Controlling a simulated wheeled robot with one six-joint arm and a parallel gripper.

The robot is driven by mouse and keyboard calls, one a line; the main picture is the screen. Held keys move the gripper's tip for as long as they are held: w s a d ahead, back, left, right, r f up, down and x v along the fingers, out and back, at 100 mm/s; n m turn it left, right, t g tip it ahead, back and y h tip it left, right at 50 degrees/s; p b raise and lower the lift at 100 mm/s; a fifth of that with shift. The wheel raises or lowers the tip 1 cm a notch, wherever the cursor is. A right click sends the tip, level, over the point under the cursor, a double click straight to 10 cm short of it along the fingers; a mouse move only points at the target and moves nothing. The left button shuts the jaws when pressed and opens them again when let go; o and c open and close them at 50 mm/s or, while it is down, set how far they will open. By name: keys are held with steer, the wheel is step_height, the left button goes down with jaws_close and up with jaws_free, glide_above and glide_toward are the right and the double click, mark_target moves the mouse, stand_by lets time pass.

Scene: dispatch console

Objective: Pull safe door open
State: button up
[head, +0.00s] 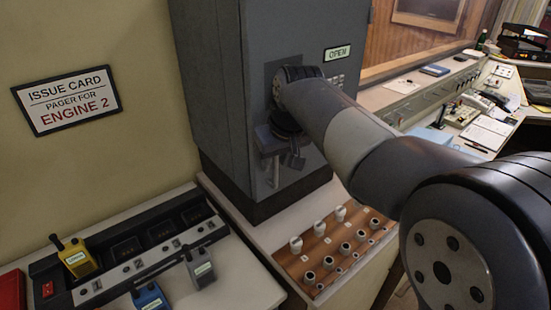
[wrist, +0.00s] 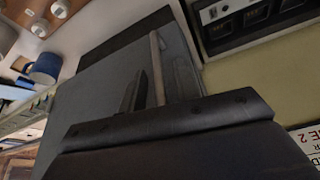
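The grey safe (head: 215,90) stands upright at the top middle of the head view, its door (head: 310,40) facing right with a green OPEN label (head: 338,53). The door looks flush with the body. My gripper (head: 284,165) is at the door front, partly hidden by my own arm. In the wrist view the pale door handle (wrist: 156,60) runs between the two fingers of my gripper (wrist: 158,88). The fingers look apart, one on each side of the bar; whether either touches it is unclear. The door face (wrist: 105,90) lies behind.
A wooden panel with white knobs (head: 340,240) lies below the safe. A charger rack (head: 135,255) with yellow, blue and grey pagers stands at left. A wall sign (head: 67,100) hangs beside the safe. A long desk (head: 400,95) runs along the right. A blue mug (wrist: 46,68) shows in the wrist view.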

steer(key=shift+w+f, duration=0.1)
steer(key=shift+f, duration=0.15)
steer(key=shift+c, duration=0.4)
jaws_close()
